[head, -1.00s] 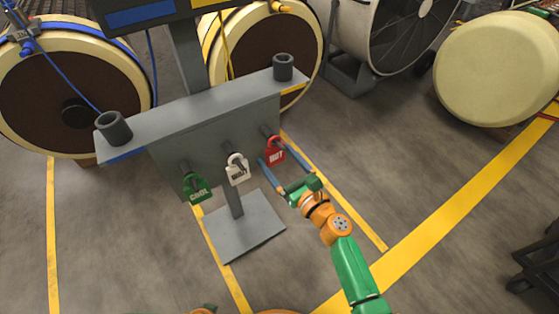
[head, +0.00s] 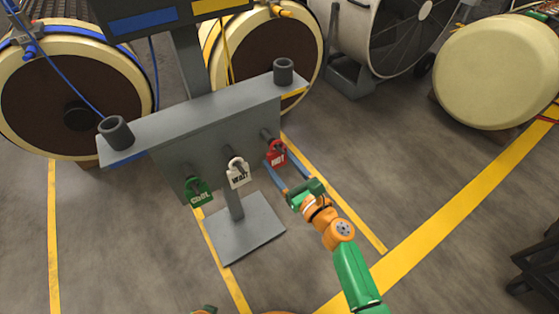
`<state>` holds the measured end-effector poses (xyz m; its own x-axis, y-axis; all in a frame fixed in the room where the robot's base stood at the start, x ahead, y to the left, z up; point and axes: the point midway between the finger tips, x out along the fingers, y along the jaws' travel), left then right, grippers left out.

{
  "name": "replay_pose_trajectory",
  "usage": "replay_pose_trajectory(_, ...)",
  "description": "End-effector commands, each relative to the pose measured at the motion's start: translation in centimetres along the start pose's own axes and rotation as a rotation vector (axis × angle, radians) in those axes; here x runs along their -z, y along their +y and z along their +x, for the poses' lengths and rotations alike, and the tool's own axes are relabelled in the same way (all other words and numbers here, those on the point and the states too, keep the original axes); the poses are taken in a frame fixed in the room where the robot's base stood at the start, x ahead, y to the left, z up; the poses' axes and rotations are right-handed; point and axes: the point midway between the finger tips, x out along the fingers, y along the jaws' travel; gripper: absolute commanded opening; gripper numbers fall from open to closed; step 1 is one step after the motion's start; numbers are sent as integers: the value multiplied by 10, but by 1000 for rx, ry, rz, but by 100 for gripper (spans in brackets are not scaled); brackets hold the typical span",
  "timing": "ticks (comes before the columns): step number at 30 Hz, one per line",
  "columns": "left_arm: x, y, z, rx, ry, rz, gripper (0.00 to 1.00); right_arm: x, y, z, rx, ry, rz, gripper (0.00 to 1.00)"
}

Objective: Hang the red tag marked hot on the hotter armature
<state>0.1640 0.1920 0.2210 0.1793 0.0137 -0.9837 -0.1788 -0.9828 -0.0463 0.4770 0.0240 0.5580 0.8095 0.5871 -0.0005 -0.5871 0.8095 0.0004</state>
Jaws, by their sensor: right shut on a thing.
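The red tag (head: 277,153), lettered HOT, is padlock-shaped and hangs from the right peg on the front of the grey stand (head: 190,120). My right gripper (head: 276,158) is shut on the red tag, with its blue fingers on either side. The tag still appears to be at its peg. One armature (head: 105,105), a dark-faced drum with a cream rim and blue cable, is at the left. Another (head: 265,62), with a yellow cable, is behind the stand. Their temperature readings cannot be seen.
A green COOL tag (head: 199,192) and a white tag (head: 238,174) hang beside the red one. Two dark cups (head: 115,132) top the stand. A display with blue and yellow panels (head: 140,21) rises behind. A fan (head: 385,35) and cream drum (head: 497,72) stand right.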

Motion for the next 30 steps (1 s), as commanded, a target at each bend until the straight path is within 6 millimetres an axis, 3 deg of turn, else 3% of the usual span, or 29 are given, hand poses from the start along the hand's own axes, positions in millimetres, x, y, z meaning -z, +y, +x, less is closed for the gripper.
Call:
replay_pose_trajectory(18,6,-2,-28,0,1,-1,50,-14,0,-60,0,1,0,6)
replay_pose_trajectory(30,6,-2,-29,0,1,-1,50,-15,0,-67,-1,0,0,6)
